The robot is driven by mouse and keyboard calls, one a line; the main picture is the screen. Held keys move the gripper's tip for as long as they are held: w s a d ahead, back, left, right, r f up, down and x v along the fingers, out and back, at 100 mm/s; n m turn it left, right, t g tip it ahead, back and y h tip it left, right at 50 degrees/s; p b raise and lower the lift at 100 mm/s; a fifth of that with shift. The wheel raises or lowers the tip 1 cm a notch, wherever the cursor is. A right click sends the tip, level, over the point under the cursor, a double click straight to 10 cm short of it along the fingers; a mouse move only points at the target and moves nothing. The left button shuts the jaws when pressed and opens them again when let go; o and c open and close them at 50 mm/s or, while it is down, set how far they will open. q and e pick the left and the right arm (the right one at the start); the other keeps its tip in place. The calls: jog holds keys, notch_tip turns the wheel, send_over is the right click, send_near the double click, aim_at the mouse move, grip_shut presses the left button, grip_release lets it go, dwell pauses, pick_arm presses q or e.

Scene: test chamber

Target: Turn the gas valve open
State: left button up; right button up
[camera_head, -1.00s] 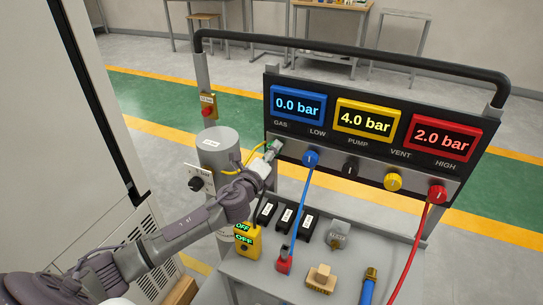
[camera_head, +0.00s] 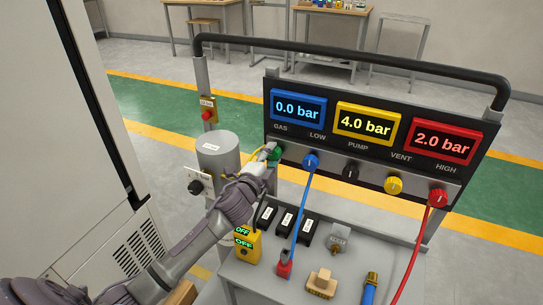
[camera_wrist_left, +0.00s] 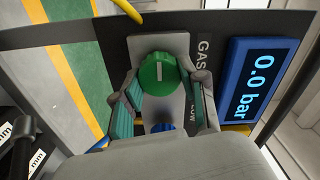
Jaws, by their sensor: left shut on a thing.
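The gas valve is a green round knob (camera_head: 276,154) under the GAS label at the left end of the panel. In the left wrist view the green knob (camera_wrist_left: 158,73) faces me, with a pale index line on it. My left gripper (camera_head: 268,153) is at the knob, its arm reaching in from the lower left. In the left wrist view the fingers of my left gripper (camera_wrist_left: 162,100) lie on both sides of the knob, shut on it. The blue gas display (camera_head: 298,106) reads 0.0 bar. My right gripper is not in view.
The panel also carries a blue knob (camera_head: 310,161), a black knob (camera_head: 351,172), a yellow knob (camera_head: 393,185) and a red knob (camera_head: 438,198). Blue and red hoses hang below. A grey cylinder (camera_head: 218,150) stands left of the gripper. Small items lie on the cart top (camera_head: 300,287).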

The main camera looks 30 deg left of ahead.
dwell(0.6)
pick_arm(q)
jog(key=o, duration=1.1)
jog(key=shift+o, duration=0.2)
jog(key=s, duration=1.2)
jog(key=shift+d, duration=0.35)
jog(key=shift+f, duration=0.1)
